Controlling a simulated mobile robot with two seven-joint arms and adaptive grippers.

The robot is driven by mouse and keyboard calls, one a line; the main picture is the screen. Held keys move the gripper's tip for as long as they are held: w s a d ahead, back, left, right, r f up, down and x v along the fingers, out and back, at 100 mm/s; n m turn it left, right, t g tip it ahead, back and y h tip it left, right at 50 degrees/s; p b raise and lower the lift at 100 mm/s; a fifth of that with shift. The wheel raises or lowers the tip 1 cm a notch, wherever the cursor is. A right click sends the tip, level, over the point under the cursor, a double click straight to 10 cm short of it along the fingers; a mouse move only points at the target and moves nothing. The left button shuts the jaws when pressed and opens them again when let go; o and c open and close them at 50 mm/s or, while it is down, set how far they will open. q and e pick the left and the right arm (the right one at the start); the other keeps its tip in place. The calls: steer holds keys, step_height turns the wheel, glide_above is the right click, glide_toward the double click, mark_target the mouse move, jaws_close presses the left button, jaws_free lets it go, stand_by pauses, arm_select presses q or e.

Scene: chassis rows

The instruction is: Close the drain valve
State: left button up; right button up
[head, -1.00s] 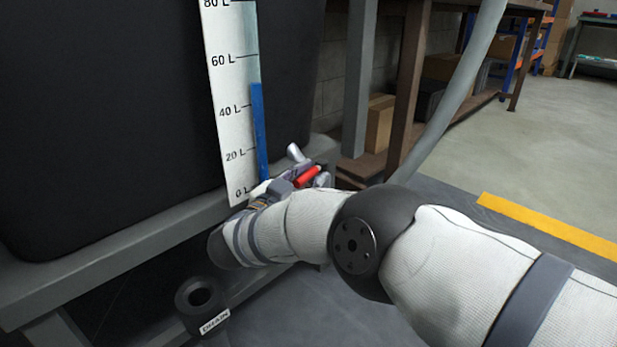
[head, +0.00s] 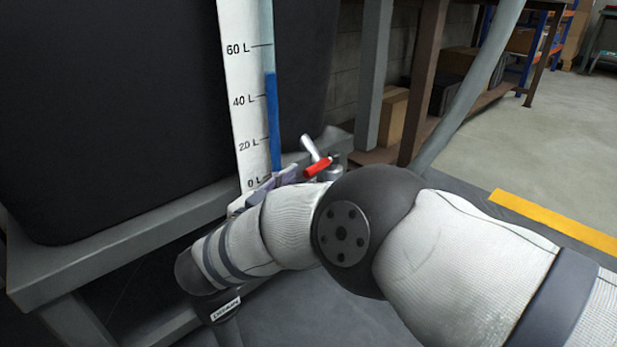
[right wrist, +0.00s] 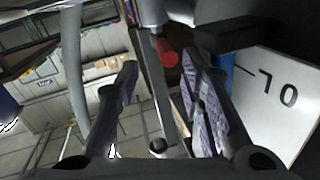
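The drain valve's red handle grip (head: 317,167) sits beside a pale metal part (head: 311,148), just right of the gauge's foot. It also shows in the right wrist view (right wrist: 167,52), in the gap between the finger ends. My right gripper (right wrist: 160,72) is open, its two purple-padded fingers apart and not closed on the handle. In the head view the right gripper (head: 272,184) is mostly hidden behind my forearm, just left of the handle. Most of the valve body is hidden. My left gripper is not in view.
A black tank (head: 130,110) stands on a grey frame (head: 130,245). Its white level scale (head: 246,110) has a blue column up to about 50 L. A DRAIN label (head: 226,309) shows below my forearm. A grey hose (head: 462,100) and shelving (head: 412,90) stand to the right.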

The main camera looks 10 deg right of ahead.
steer(key=shift+d+f, duration=0.1)
steer(key=c, duration=0.4)
steer(key=shift+m+t+y, duration=0.3)
steer(key=shift+t+y, duration=0.1)
steer(key=shift+t, duration=0.3)
steer(key=d+f+p, duration=0.1)
steer(key=s+d+f+p, duration=0.1)
steer(key=f+p, duration=0.1)
steer(key=shift+s+d, duration=0.15)
steer(key=shift+d, duration=0.2)
jaws_close()
steer(key=s+d+m+t+y+p, duration=0.5)
steer(key=s+m+t+y+p, duration=0.1)
steer(key=s+m+y+p, duration=0.3)
arm_select(q)
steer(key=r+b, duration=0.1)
steer(key=b, duration=0.1)
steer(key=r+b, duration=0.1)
steer(key=b, duration=0.1)
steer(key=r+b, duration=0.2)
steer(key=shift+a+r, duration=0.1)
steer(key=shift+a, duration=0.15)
arm_select(e)
steer(key=w+a+r, duration=0.1)
steer(key=w, duration=1)
steer(key=shift+w+r+m, duration=0.3)
steer(key=shift+r, duration=0.1)
